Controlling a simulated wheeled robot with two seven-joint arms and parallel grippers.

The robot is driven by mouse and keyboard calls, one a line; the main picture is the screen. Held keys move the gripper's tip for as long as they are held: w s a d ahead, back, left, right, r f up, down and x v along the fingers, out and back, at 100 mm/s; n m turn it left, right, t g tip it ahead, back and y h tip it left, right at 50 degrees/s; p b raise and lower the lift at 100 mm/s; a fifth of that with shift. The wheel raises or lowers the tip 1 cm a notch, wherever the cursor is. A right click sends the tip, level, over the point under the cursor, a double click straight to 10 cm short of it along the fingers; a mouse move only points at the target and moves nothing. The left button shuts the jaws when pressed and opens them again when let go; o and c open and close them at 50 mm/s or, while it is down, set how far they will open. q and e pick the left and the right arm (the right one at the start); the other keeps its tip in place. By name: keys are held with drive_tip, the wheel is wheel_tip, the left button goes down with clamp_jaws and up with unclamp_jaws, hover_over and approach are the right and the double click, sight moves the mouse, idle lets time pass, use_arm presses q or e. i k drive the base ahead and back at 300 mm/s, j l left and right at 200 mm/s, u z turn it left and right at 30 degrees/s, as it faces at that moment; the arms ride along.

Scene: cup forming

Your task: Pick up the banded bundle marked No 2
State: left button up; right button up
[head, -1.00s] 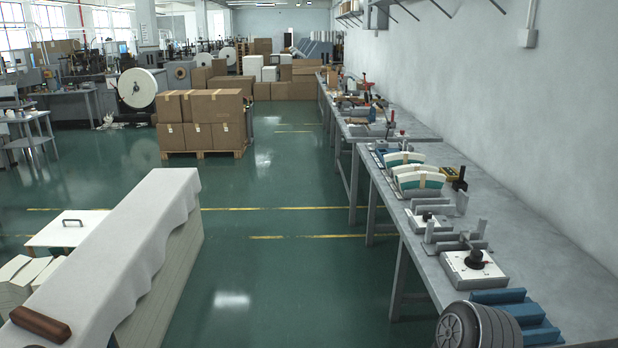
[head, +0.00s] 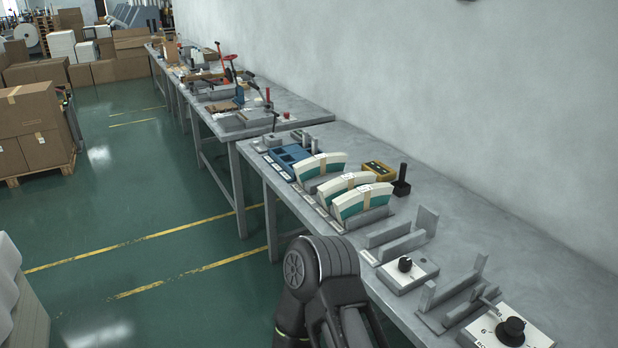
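Three curved, white-and-green banded bundles stand in a row of grey holders on the workbench, right of centre: a back one (head: 320,165), a middle one (head: 346,185) and a front one (head: 363,203). Each has a tan band around its middle. The bands and the small holder labels are too small to read, so I cannot tell which bundle is No 2. A dark rounded link of my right arm rises at the bottom centre, in front of the bench. No fingers of either gripper show.
A tool-covered bench (head: 285,123) continues behind.

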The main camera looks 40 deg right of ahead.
sight(361, 199)
drive_tip(key=i, duration=2.35)
drive_tip(key=i+z, duration=0.15)
drive_tip(key=z, duration=3.75)
